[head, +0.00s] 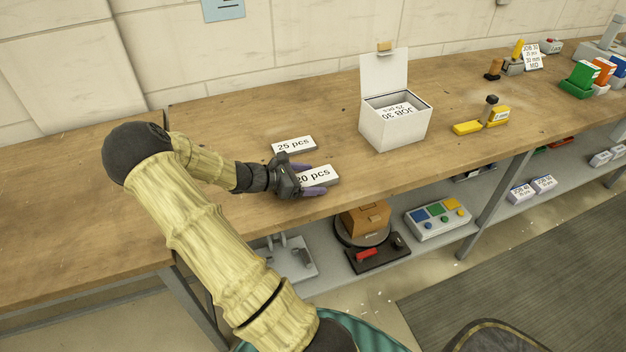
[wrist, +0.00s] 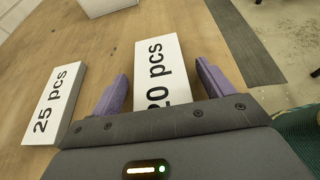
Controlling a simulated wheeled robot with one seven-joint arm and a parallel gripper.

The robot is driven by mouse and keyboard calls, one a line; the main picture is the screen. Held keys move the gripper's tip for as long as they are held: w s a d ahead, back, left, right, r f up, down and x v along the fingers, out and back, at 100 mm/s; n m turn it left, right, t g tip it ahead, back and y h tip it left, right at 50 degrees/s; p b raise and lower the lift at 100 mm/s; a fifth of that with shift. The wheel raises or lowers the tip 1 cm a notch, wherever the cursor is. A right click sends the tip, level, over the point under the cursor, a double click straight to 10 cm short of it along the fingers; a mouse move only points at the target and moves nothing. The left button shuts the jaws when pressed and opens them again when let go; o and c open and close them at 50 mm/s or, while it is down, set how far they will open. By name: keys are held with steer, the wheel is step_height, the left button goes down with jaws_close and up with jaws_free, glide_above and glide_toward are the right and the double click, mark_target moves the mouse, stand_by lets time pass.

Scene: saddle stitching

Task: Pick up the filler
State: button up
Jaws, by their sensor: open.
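Two white blocks lie on the wooden workbench, and either could be the filler. One is marked "20 pcs" (head: 322,174) and lies near the bench's front edge; it also shows in the wrist view (wrist: 160,62). The other is marked "25 pcs" (head: 293,145) and lies just behind it, left of my gripper in the wrist view (wrist: 50,105). My gripper (head: 318,181) is open, its purple fingers on either side of the "20 pcs" block in the wrist view (wrist: 163,72). I cannot tell whether they touch it. The block's near end is hidden by my gripper.
An open white box (head: 395,122) with a "JOB 30" sheet inside stands behind and right of the blocks. A lower shelf holds a brown box (head: 366,219) and a button panel (head: 437,217). The bench at left is clear.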

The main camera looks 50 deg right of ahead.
mark_target(309, 178)
stand_by(0.4)
steer(key=c, duration=1.1)
steer(key=shift+o, duration=0.2)
step_height(309, 178, up, 10)
steer(key=shift+r+p, duration=0.1)
steer(key=shift+p, duration=0.25)
